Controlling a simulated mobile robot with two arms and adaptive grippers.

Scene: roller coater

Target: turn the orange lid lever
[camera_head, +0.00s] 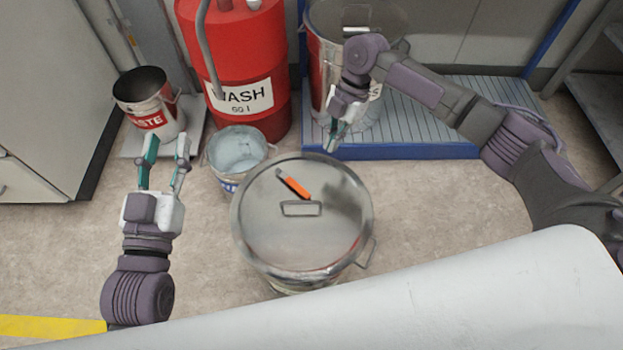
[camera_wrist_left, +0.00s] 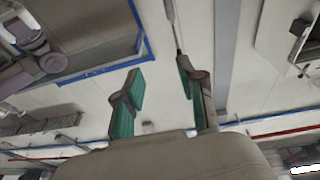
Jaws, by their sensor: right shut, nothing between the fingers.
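The orange lid lever (camera_head: 294,184) lies on the round metal lid (camera_head: 265,235) of a pot in the middle of the head view. It sits just behind the lid's flat handle (camera_head: 301,208) and points diagonally. My left gripper (camera_head: 165,165) is open and empty to the left of the pot, with its fingers pointing away from me. Its open fingers (camera_wrist_left: 158,90) also show in the left wrist view. My right gripper (camera_head: 333,142) is shut and empty, just beyond the lid's far edge, apart from the lever.
A red wash drum (camera_head: 270,45) and a small grey bucket (camera_head: 237,150) stand behind the pot. A waste bin (camera_head: 150,105) stands at the back left. A metal drum (camera_head: 318,50) stands on a blue-edged platform (camera_head: 420,152) behind my right gripper. Floor at right is clear.

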